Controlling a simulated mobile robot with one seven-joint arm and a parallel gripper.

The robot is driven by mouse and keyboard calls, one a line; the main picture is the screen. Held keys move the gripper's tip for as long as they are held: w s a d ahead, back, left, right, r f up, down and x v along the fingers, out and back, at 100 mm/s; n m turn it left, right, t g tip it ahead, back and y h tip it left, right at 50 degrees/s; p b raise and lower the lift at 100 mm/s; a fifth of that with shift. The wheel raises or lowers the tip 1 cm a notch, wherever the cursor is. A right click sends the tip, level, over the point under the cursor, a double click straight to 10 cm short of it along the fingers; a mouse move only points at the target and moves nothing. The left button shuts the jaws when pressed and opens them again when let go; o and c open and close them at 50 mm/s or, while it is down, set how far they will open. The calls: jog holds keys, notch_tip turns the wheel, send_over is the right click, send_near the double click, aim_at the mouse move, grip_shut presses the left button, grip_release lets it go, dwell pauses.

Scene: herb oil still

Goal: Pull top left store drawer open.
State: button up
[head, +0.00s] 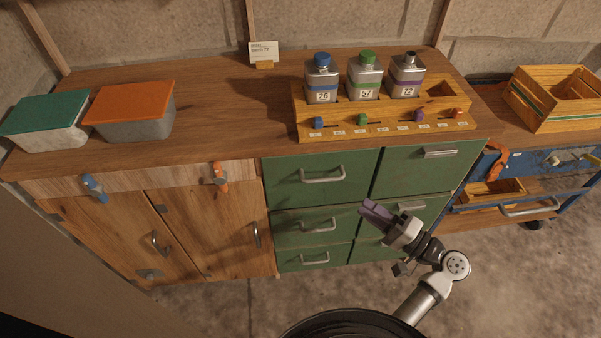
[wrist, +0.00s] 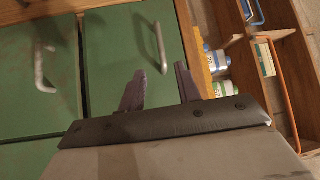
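The store is a green cabinet with two columns of drawers under the wooden counter. The top left drawer (head: 300,188) is shut, with a grey bar handle (head: 323,175). My gripper (head: 369,210) has purple fingers and is in front of the cabinet, below and right of that handle, near the line between the columns. The wrist view seems turned sideways. It shows two green drawer fronts with bar handles, one (wrist: 160,47) ahead of the fingers (wrist: 160,86) and one (wrist: 42,66) farther left. The fingers are apart with nothing between them and do not appear to touch a handle.
Two lidded tubs (head: 130,110) stand at left. Wooden doors (head: 215,220) adjoin the drawers at left. A blue cart (head: 530,160) stands at right. Floor in front is clear.

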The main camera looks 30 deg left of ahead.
aim_at(324, 179)
jog(key=p+x, duration=0.3)
jog(key=x, duration=1)
jog(key=shift+a+r+p, duration=0.1)
jog(key=shift+a+p, duration=0.2)
grip_shut()
